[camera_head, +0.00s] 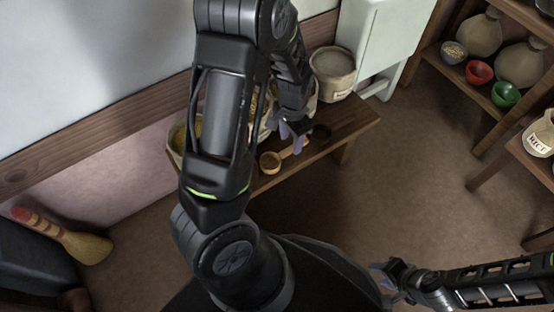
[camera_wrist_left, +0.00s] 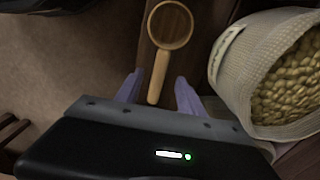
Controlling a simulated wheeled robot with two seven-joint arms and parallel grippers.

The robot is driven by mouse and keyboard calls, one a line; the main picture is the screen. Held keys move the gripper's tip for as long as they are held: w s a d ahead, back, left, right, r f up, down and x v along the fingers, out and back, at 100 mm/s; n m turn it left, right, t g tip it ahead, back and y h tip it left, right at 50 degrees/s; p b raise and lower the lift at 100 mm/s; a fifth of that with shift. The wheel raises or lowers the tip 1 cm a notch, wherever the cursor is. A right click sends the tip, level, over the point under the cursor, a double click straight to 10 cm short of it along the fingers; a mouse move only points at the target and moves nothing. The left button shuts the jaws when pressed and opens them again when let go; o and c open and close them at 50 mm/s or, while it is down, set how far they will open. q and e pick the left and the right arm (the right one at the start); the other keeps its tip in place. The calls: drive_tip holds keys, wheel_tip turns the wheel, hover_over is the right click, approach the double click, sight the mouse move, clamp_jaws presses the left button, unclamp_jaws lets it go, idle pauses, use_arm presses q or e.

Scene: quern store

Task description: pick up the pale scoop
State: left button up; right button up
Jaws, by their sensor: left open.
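The pale scoop (camera_head: 270,162) lies on the low wooden bench, its round bowl toward the front edge and its handle running toward my left gripper. In the left wrist view the scoop (camera_wrist_left: 171,26) has a wooden rim, a brown hollow and a straight pale handle. My left gripper (camera_head: 291,134) is open above the bench. In the wrist view the end of the handle shows between the two spread fingers of my left gripper (camera_wrist_left: 160,76), with a gap on each side; whether the fingers are down at its height I cannot tell. My right gripper (camera_head: 384,276) is low at the right, away from the bench.
A grain-filled sack (camera_wrist_left: 272,75) stands close right of the scoop. Shelves with bowls (camera_head: 480,71) stand at right; open floor lies between.

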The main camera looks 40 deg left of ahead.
sight(291, 148)
use_arm(q)
wheel_tip(291, 148, down, 5)
drive_tip(key=shift+r+b, duration=0.1)
drive_tip(key=shift+b, duration=1.15)
drive_tip(key=shift+c, duration=0.4)
clamp_jaws()
